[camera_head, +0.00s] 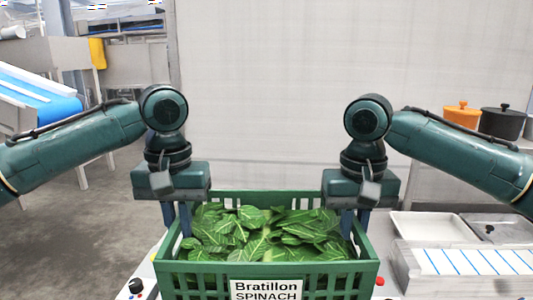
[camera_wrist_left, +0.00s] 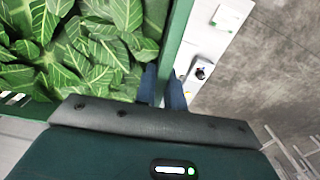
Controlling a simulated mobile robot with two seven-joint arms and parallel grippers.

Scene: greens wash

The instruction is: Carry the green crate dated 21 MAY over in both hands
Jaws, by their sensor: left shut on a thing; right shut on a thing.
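The green crate (camera_head: 320,270) is full of leafy spinach (camera_head: 262,238) and sits low in the middle of the head view. In the left wrist view, the left fingers (camera_wrist_left: 163,88) straddle the green rim (camera_wrist_left: 177,40). Whether the crate rests on the surface below or hangs above it, I cannot tell.
A pale surface with small knobs (camera_head: 136,286) shows beside the crate. At right are a white tray (camera_head: 428,226), a blue-striped white block (camera_head: 470,262), an orange pot (camera_head: 462,114) and a dark pot (camera_head: 502,122). A blue conveyor (camera_head: 40,100) stands at left; the grey floor there is open.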

